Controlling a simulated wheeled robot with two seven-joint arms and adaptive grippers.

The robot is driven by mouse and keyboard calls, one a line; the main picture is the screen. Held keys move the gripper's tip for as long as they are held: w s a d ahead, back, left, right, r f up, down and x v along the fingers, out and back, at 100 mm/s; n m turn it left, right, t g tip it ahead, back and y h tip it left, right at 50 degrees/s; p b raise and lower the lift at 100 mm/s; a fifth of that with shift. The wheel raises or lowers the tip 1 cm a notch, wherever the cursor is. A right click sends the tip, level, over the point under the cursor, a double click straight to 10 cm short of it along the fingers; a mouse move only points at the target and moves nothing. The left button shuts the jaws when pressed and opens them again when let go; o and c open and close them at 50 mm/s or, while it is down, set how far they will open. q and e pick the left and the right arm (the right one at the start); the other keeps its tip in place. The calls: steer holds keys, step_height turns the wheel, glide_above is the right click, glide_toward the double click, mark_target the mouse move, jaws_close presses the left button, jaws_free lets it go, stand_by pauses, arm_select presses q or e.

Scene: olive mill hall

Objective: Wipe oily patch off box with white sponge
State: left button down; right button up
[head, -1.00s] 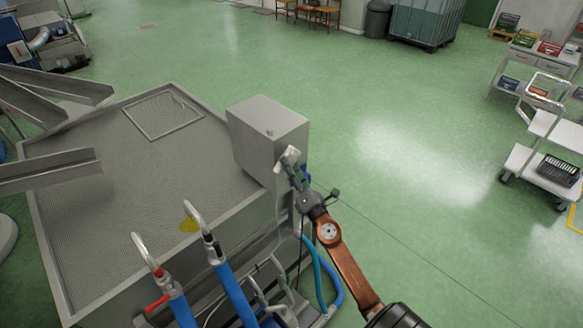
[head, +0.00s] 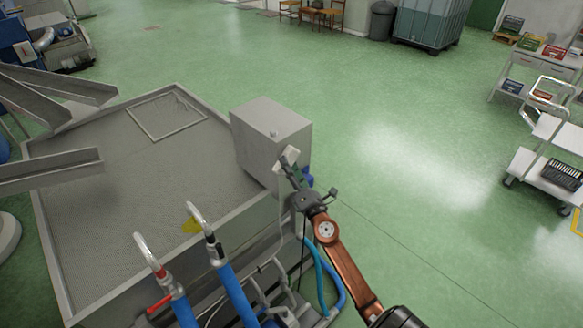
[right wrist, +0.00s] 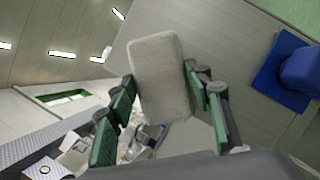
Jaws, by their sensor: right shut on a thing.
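The grey metal box (head: 262,150) stands at the right corner of the mesh-topped tank (head: 120,185). My right gripper (head: 287,165) is at the box's front face, near its lower right. It is shut on the white sponge (head: 290,154). In the right wrist view the sponge (right wrist: 160,78) is held upright between the green finger pads of the gripper (right wrist: 162,100). A grey surface, likely the box, lies behind it. I cannot tell whether the sponge touches it. No oily patch shows clearly on the box. My left gripper is out of view.
Blue hoses with metal spouts (head: 217,245) stand at the tank's front, left of my right arm. Metal chutes (head: 50,100) reach in from the left. Green floor (head: 420,200) is clear right of the box.

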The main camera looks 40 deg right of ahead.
steer(key=shift+w, duration=0.15)
steer(key=shift+w+d+r+b, duration=0.1)
steer(key=shift+d+b, duration=0.2)
steer(key=shift+d, duration=0.55)
steer(key=shift+a, duration=1)
